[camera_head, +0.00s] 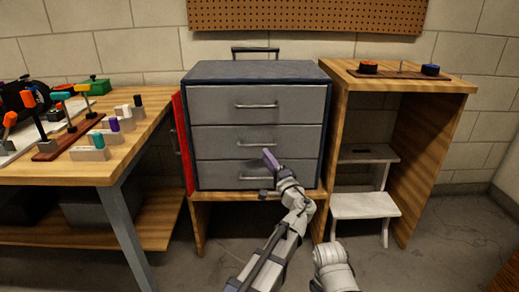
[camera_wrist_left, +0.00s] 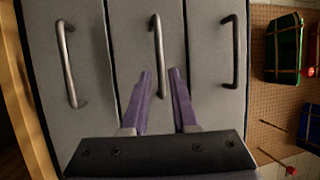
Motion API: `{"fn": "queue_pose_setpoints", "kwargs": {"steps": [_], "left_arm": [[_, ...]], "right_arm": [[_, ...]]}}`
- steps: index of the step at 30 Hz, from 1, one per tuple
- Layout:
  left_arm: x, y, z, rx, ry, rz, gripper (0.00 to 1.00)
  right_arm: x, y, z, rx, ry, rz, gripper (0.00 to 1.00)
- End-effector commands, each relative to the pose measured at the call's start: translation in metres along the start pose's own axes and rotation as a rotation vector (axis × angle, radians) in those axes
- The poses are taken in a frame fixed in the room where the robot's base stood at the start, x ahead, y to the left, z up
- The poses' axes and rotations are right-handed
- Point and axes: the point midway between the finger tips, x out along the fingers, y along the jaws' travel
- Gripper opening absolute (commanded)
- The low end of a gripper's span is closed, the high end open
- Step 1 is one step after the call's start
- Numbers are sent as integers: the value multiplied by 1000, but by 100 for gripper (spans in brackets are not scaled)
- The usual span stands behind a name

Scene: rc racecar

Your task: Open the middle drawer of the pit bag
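The pit bag (camera_head: 255,69) is a dark-framed case with three grey drawers, all shut, each with a metal bar handle. The middle drawer (camera_head: 220,140) has its handle (camera_head: 257,143) at its centre; the handle also shows in the left wrist view (camera_wrist_left: 158,50), where the drawers appear turned sideways. My left gripper (camera_head: 268,158) has purple fingers and is just below and right of that handle in the head view. In the left wrist view its fingers (camera_wrist_left: 159,72) are apart, with the lower part of the handle showing between them. Contact cannot be told. My right gripper is not in view.
A wooden workbench (camera_head: 60,170) with tools and small blocks stands left. A red panel (camera_head: 182,140) is at the bag's left side. A wooden stand (camera_head: 420,83) with a white step stool (camera_head: 362,205) is right. A pegboard (camera_head: 300,14) hangs behind.

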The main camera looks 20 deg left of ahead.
Motion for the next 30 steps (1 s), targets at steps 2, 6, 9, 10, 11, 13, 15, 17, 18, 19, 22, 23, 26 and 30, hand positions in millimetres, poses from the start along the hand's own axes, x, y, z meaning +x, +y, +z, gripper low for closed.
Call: {"fn": "queue_pose_setpoints", "kwargs": {"steps": [2,6,9,10,11,13,15,17,18,19,22,23,26,30], "left_arm": [[12,-1,-1,0,-2,0,27],[35,-1,-2,-1,-2,0,27],[50,-1,-1,-1,-3,0,27],[54,-1,-1,-1,-2,0,27],[57,-1,-1,-1,-2,0,27],[64,-1,-1,0,-1,0,27],[68,0,0,0,-2,0,27],[71,0,0,0,-1,0,27],[72,0,0,0,-1,0,27],[72,0,0,0,-1,0,27],[73,0,0,-1,0,0,27],[72,0,0,-1,0,0,27],[72,0,0,-1,0,0,27],[72,0,0,-1,-1,0,14]], "right_arm": [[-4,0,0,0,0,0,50],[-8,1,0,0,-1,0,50],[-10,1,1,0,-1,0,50],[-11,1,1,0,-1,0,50],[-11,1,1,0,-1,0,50],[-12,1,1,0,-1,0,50],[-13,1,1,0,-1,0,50],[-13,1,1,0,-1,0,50],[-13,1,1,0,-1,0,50],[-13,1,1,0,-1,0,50],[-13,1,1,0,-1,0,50],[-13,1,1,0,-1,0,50],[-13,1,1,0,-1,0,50],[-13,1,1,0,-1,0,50]]}}
